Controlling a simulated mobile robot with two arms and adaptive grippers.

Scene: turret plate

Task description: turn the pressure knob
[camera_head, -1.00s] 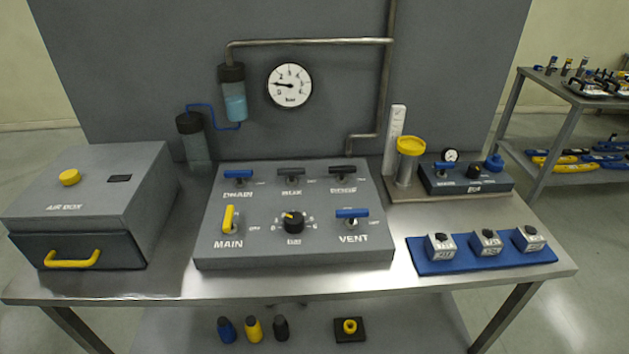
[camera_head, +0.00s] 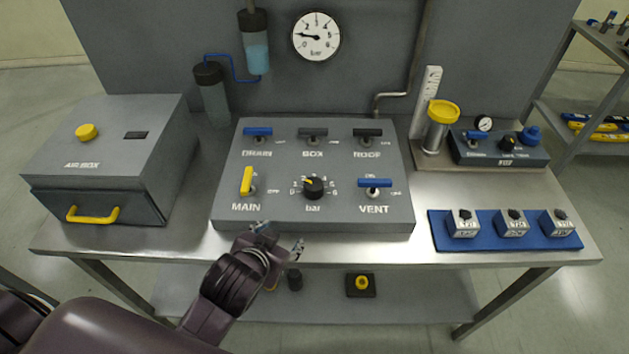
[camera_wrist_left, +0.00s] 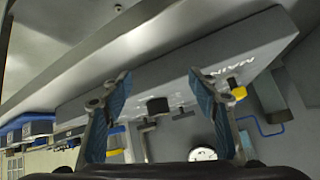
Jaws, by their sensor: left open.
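The pressure knob (camera_head: 313,188) is a black round knob with a yellow pointer, on a dial marked 0 to 6 with "bar" below it. It sits on the sloped grey panel (camera_head: 230,218), between the yellow MAIN lever (camera_head: 246,181) and the blue VENT lever (camera_head: 375,183). A dark knob (camera_wrist_left: 157,106), seemingly this one, shows in the left wrist view between the fingers. My left gripper (camera_head: 282,240) is open and empty at the front edge of the panel, below and left of the knob, apart from it. It also shows in the left wrist view (camera_wrist_left: 165,100). My right gripper is not in view.
Blue DRAIN (camera_head: 258,132), black BOX (camera_head: 313,132) and black ROOF (camera_head: 367,132) levers line the panel's back row. A round gauge (camera_head: 317,37) hangs on the wall. The grey AIR BOX (camera_head: 110,140) stands left. A blue mat (camera_head: 490,241) with several small blocks lies right.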

